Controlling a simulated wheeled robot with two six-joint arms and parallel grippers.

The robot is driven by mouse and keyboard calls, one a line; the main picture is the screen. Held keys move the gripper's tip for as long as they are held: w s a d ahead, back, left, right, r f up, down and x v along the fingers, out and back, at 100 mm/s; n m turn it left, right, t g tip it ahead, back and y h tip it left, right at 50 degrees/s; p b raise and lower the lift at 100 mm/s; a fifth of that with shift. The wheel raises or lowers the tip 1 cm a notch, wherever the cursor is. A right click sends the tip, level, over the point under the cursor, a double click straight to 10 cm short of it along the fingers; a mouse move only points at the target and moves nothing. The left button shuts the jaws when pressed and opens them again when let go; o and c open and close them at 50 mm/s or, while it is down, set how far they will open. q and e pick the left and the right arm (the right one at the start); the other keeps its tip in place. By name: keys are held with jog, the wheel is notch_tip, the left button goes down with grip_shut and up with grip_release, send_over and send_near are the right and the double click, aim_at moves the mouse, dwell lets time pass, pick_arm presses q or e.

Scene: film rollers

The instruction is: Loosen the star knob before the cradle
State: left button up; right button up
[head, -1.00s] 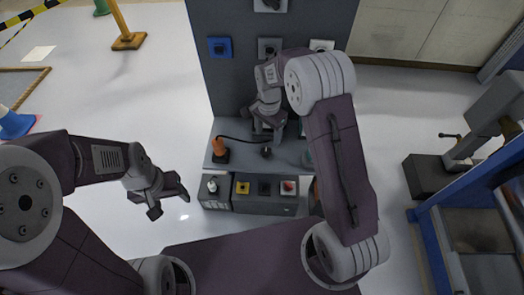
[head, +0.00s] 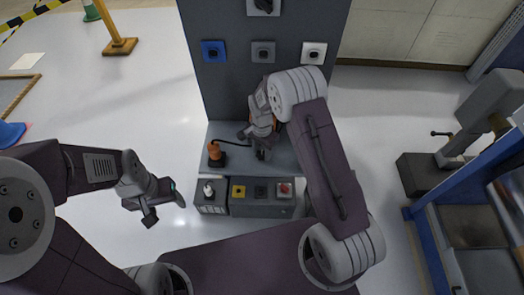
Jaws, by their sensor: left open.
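My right gripper (head: 254,143) reaches down over the grey bench ledge (head: 225,132), in front of the upright panel. Its fingers point down and left, and I cannot make out the gap between them. A small dark part beneath it may be the star knob, but the gripper covers most of that spot. A bit of orange shows behind the gripper; I cannot make out a cradle there. My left gripper (head: 166,207) is open and empty, over the floor left of the bench.
An orange tool (head: 215,153) with a black cable stands on the ledge, left of the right gripper. A front control box (head: 262,211) carries a yellow plate and a red button. The dark panel (head: 225,85) rises behind. A blue-framed bench (head: 424,240) stands right.

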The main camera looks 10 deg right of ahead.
grip_shut()
jog(key=shift+n, duration=0.3)
jog(key=n+p, duration=0.1)
jog(key=n, duration=0.1)
jog(key=shift+n, duration=0.3)
jog(key=n+p, duration=0.1)
jog(key=n, duration=0.4)
jog(key=shift+w, duration=0.1)
jog(key=n, duration=0.5)
jog(key=shift+n, duration=0.4)
jog(key=n, duration=0.4)
jog(key=shift+p, duration=0.4)
jog(key=shift+n, duration=0.3)
